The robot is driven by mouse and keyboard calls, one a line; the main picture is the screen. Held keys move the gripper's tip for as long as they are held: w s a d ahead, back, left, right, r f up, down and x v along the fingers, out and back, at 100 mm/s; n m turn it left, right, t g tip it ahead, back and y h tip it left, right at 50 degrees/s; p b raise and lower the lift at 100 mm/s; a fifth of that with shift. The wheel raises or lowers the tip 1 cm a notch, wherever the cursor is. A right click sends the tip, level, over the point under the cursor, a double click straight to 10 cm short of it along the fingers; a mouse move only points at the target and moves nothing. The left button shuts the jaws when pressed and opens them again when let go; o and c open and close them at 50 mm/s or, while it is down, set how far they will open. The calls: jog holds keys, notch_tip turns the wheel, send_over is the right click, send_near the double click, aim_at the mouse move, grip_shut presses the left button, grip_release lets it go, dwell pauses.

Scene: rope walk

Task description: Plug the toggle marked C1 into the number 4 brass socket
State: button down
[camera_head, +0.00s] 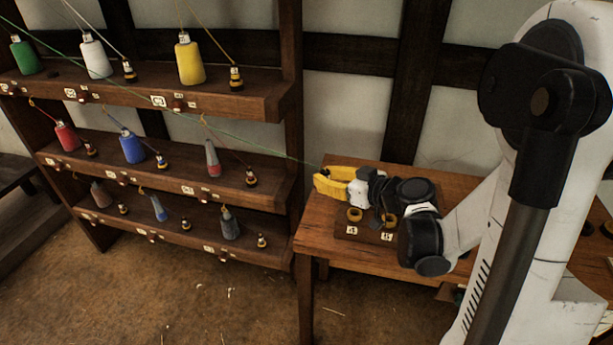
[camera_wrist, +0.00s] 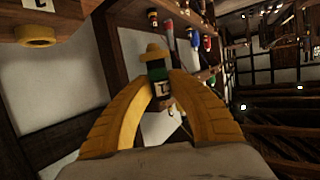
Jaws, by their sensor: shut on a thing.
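My gripper (camera_head: 322,180), with yellow fingers, is shut on a toggle above the left end of the wooden table. In the wrist view the toggle (camera_wrist: 157,72) stands between the fingertips (camera_wrist: 163,90). It has a brass end, a dark green band and a white label whose marking I cannot read. A thin green cord runs from the upper left to the gripper. A dark socket block (camera_head: 345,232) with brass sockets (camera_head: 355,214) and white number tags lies on the table below my gripper. I cannot tell which socket is number 4; my arm hides part of the block.
A wooden rack (camera_head: 235,95) at left carries several colored bobbins, with cords and small toggles along its shelves. The table (camera_head: 350,255) has bare wood at its front left. In the wrist view a brass ring (camera_wrist: 36,36) sits on wood at top left.

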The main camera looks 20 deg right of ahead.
jog(key=s+d+f+n+y, duration=0.2)
jog(key=s+d, duration=0.1)
jog(key=d, duration=0.5)
jog(key=shift+g, duration=0.4)
jog(key=shift+d+f+b, duration=0.15)
jog(key=shift+f+b, duration=2.3)
jog(key=shift+f, duration=0.25)
jog(key=shift+f+b, duration=0.55)
jog(key=shift+b, duration=0.25)
jog(key=c, duration=1.6)
grip_release()
jog(key=shift+p+v, duration=0.8)
jog(key=shift+v, duration=4.65)
